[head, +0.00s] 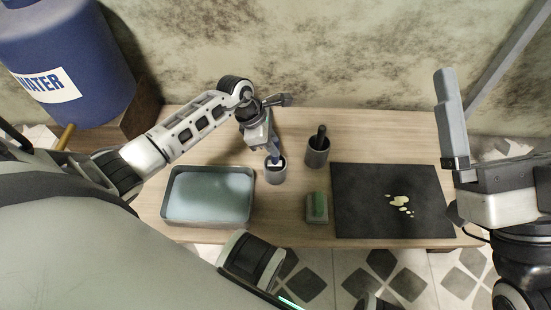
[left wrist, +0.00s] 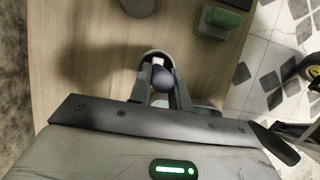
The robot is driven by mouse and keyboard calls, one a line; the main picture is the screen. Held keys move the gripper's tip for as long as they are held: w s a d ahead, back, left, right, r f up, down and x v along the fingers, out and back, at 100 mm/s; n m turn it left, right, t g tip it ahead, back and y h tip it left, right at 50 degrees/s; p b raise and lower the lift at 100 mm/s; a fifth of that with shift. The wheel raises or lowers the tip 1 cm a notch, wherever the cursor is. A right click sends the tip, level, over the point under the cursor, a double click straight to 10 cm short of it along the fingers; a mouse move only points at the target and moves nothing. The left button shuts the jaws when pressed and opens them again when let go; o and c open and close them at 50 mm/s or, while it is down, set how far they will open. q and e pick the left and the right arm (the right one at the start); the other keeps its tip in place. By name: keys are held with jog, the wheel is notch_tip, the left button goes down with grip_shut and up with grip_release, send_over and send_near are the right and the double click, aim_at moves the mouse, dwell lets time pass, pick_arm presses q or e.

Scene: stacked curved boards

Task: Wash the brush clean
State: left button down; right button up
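My left gripper (head: 274,154) points down over a grey cup (head: 276,175) on the wooden table. In the left wrist view its fingers (left wrist: 162,84) are close together on either side of a dark, rounded handle end (left wrist: 163,77), which looks like the brush. The brush's lower part is hidden in the cup (left wrist: 155,56). A grey tray of pale bluish water (head: 165,210) lies to the left of the cup. My right gripper (head: 455,135) is raised at the right, away from the table objects; its finger gap is not clear.
A second dark cup (head: 317,154) with a black-handled item (head: 320,135) stands just right. A green sponge (head: 318,204) sits on a small holder in front. A black mat (head: 360,220) with cream-coloured spots (head: 399,202) lies on the right. A blue water barrel (head: 75,75) stands behind left.

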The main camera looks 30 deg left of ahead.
pick_arm(q)
jog(key=shift+r+p, duration=2.2)
jog(key=shift+r, duration=0.35)
